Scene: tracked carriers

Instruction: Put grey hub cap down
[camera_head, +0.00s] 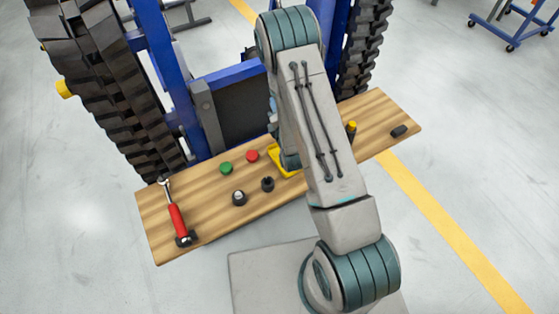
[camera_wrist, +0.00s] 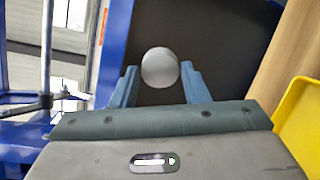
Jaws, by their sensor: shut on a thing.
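The grey hub cap (camera_wrist: 160,66) is a round, smooth grey disc in the wrist view. My gripper (camera_wrist: 159,72) is shut on it, with one blue-grey finger on each side. Behind the cap is a dark panel in a blue frame. A strip of the wooden board (camera_wrist: 284,52) and a yellow tray (camera_wrist: 301,118) show at the right of the wrist view. In the head view my arm hides the gripper and the cap. The yellow tray also shows there (camera_head: 287,172), partly behind my arm, on the wooden board (camera_head: 215,203).
On the board are a green cap (camera_head: 226,168), a red cap (camera_head: 252,155), two small dark parts (camera_head: 239,198) (camera_head: 267,184), a red-handled wrench (camera_head: 177,219), a yellow-topped part (camera_head: 351,129) and a black block (camera_head: 399,131). The blue tracked carrier (camera_head: 179,78) stands behind.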

